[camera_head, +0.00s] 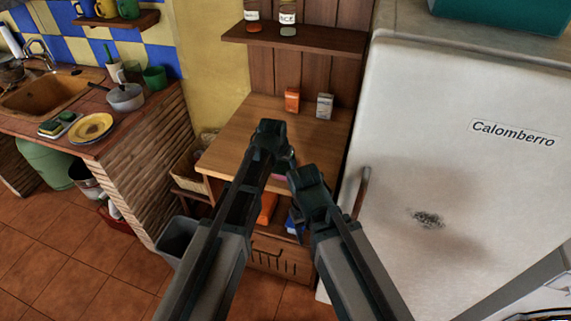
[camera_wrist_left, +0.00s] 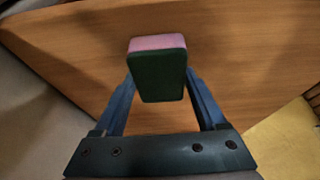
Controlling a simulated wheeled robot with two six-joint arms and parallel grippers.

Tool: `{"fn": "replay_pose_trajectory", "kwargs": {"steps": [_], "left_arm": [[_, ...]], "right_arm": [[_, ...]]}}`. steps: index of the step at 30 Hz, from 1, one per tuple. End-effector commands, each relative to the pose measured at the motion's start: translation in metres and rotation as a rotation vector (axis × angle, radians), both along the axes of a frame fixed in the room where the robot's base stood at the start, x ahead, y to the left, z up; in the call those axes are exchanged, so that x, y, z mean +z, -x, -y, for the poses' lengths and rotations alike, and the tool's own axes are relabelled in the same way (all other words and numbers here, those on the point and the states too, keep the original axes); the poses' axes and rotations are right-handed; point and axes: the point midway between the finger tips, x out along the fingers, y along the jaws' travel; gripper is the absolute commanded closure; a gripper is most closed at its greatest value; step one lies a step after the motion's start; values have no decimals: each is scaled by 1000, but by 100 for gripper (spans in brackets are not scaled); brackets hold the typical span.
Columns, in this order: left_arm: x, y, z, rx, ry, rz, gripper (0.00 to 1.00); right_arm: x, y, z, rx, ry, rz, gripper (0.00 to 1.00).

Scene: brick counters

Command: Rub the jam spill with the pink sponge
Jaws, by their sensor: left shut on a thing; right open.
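The pink sponge (camera_wrist_left: 158,43) shows in the left wrist view, pink on one layer and dark green on the other. My left gripper (camera_wrist_left: 158,85) is shut on it, a finger on each side. In the head view my left gripper (camera_head: 271,135) is over the wooden cabinet top, and the sponge is largely hidden there. My right gripper (camera_head: 306,180) is open, lower and to the right, near the cabinet's front edge. A small pinkish patch shows between the two grippers; I cannot tell what it is. I cannot make out the jam spill in either view.
The wooden cabinet top (camera_head: 235,150) carries an orange box (camera_head: 292,99) and a pale box (camera_head: 324,106) at the back. A white fridge (camera_head: 440,150) with a dark smudge (camera_head: 427,218) stands right. A brick counter (camera_head: 150,165) with a sink (camera_head: 45,92) stands left.

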Motion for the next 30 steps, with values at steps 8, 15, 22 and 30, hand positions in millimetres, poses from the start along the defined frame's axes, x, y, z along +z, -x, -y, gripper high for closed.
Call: {"fn": "replay_pose_trajectory", "kwargs": {"steps": [8,15,22,30], "left_arm": [[0,-4,-10,1,1,1,71],[-1,-14,-7,1,1,2,71],[-2,-34,0,1,1,2,71],[-3,-40,2,1,1,2,71]], "right_arm": [[0,0,0,0,0,0,50],[-1,0,0,0,0,0,50],[-2,0,0,0,0,0,50],[-3,0,0,0,0,0,50]]}}
